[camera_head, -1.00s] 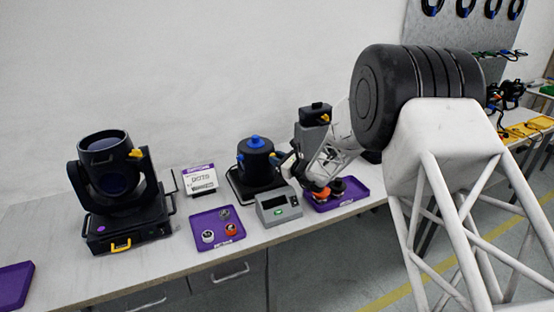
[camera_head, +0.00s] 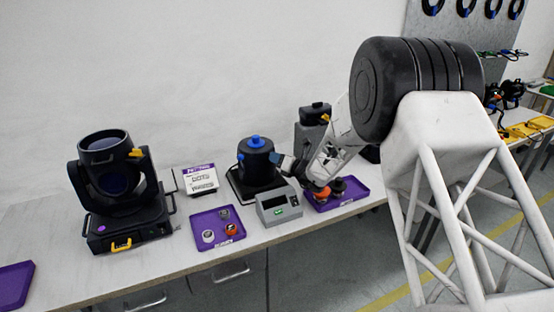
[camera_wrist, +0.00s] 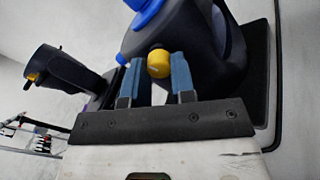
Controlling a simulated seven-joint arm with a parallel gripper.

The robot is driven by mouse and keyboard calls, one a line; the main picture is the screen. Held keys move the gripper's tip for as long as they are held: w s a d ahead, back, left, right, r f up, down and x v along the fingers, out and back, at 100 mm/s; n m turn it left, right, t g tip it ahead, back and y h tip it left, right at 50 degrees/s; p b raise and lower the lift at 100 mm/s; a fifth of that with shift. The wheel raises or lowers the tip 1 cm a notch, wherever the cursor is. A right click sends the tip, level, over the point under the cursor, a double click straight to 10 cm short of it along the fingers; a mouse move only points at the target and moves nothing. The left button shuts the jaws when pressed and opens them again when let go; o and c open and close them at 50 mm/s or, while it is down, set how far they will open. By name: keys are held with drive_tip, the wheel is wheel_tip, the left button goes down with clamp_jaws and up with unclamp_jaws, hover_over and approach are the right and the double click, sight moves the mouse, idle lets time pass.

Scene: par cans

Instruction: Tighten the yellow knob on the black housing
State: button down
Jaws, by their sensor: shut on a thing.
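The black housing (camera_head: 256,170) is a rounded can with a blue cap, standing on a dark base plate on the bench. In the wrist view the housing (camera_wrist: 208,45) fills the upper right. The yellow knob (camera_wrist: 159,63) sits on its side. My gripper (camera_wrist: 160,70) has its two blue fingers on either side of the knob, shut on it. In the head view my gripper (camera_head: 283,162) reaches the right side of the housing and the knob is hidden.
A moving-head lamp (camera_head: 110,185) stands further left.

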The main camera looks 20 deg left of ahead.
drive_tip(key=shift+m, duration=0.3)
drive_tip(key=c, duration=0.9)
unclamp_jaws()
drive_tip(key=shift+c, duration=0.2)
drive_tip(key=shift+d, duration=0.15)
drive_tip(key=v, duration=0.7)
drive_tip(key=shift+s+d, duration=0.15)
drive_tip(key=shift+d, duration=0.1)
drive_tip(key=shift+r, duration=0.15)
